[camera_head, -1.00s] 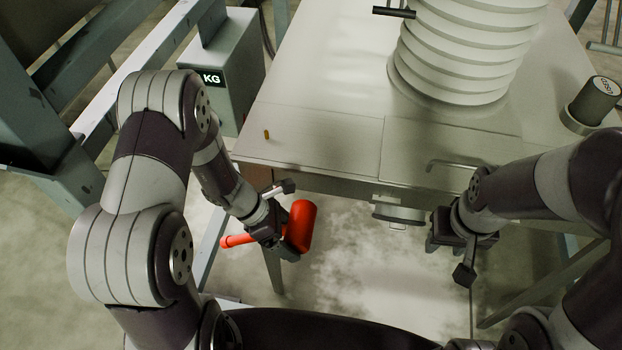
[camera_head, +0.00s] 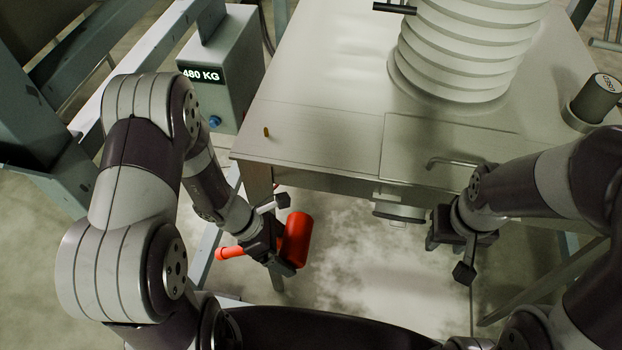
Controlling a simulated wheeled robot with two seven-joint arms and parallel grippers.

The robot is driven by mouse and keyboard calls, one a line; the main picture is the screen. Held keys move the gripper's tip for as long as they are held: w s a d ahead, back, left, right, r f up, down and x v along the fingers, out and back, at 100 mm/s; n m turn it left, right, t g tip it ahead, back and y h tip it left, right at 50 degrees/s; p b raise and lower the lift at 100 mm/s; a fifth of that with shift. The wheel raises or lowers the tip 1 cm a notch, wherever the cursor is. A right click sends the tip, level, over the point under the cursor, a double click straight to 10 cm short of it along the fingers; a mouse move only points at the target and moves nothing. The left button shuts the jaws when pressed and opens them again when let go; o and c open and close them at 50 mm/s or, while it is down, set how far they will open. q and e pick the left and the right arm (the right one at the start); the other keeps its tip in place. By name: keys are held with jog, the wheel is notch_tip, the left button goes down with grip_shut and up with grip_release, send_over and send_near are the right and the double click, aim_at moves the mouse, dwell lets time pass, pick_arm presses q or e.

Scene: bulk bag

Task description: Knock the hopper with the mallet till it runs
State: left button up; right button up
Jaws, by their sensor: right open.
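The red mallet (camera_head: 297,238) is in my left gripper (camera_head: 278,248), which is shut around it; the head sticks out to the right and the red handle end to the left. The mallet is in front of the hopper's near left corner, and I see a gap between it and the hopper. The hopper (camera_head: 310,135) is a pale metal box with a flat top, a lidded panel and a round outlet (camera_head: 398,211) under its front edge. My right gripper (camera_head: 455,255) is open and empty, just right of the outlet, below the panel handle.
A grey scale box (camera_head: 222,75) reading 480 KG stands left of the hopper. A ribbed white sleeve (camera_head: 460,50) rises from the hopper top. A dark cylinder (camera_head: 596,98) sits at the right edge. Steel frame beams (camera_head: 120,100) run at left. Pale powder (camera_head: 365,270) covers the floor below.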

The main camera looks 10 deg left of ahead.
dwell(0.3)
pick_arm(q)
jog(key=s+b, duration=0.1)
jog(key=s, duration=0.5)
jog(key=shift+a, duration=0.1)
jog(key=shift+w, duration=0.1)
dwell(0.3)
